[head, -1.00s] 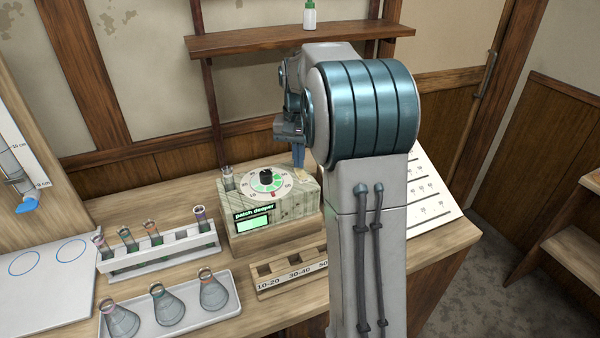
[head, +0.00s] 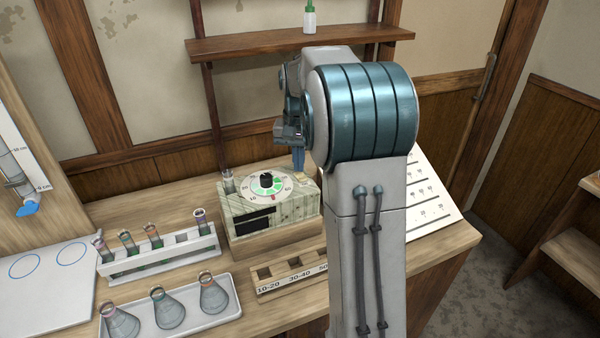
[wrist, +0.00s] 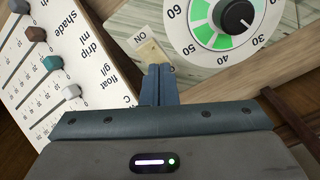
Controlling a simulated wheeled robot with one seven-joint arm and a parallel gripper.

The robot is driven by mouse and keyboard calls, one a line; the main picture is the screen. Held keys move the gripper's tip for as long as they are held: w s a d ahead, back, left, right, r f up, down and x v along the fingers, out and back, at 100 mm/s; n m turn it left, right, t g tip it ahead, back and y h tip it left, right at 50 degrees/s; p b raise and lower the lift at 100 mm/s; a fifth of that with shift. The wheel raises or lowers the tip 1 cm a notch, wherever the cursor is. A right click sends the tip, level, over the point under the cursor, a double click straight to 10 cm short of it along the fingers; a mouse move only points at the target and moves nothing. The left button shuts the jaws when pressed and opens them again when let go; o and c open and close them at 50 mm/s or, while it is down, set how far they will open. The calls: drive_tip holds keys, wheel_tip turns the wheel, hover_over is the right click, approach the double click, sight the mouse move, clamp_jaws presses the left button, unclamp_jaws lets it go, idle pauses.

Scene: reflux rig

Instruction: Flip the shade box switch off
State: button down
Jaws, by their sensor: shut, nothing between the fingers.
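The shade box (head: 245,226) is a striped pale box with a white dial (head: 268,185) and black knob on top and a display (head: 254,219) on its front. The display is dark. The wrist view shows the dial (wrist: 218,22) and, beside it, a small beige switch (wrist: 150,53) near an ON label. My gripper (head: 298,167) is above the box's right rear part. In the wrist view my gripper (wrist: 158,72) is shut and empty, its tips just by the switch's near end. I cannot tell whether they touch it. My fingertips partly hide that end.
A white slider board (wrist: 50,65) stands close beside the box. A tube rack (head: 160,258) and a tray of flasks (head: 226,319) are to the left. A labelled wooden block (head: 290,279) lies in front. A glass vial (head: 228,182) stands at the box's left rear corner.

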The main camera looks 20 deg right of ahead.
drive_tip(key=shift+r+p, duration=2.3)
drive_tip(key=shift+r, duration=0.8)
drive_tip(key=s+a+f+n+t, duration=0.1)
drive_tip(key=s+a+n, duration=0.2)
drive_tip(key=s, duration=1)
drive_tip(key=s+a+n+t, duration=0.2)
drive_tip(key=s+a, duration=0.6)
drive_tip(key=s, duration=0.5)
drive_tip(key=shift+a+f+n, duration=0.2)
drive_tip(key=shift+f+n, duration=0.15)
drive_tip(key=shift+n, duration=0.25)
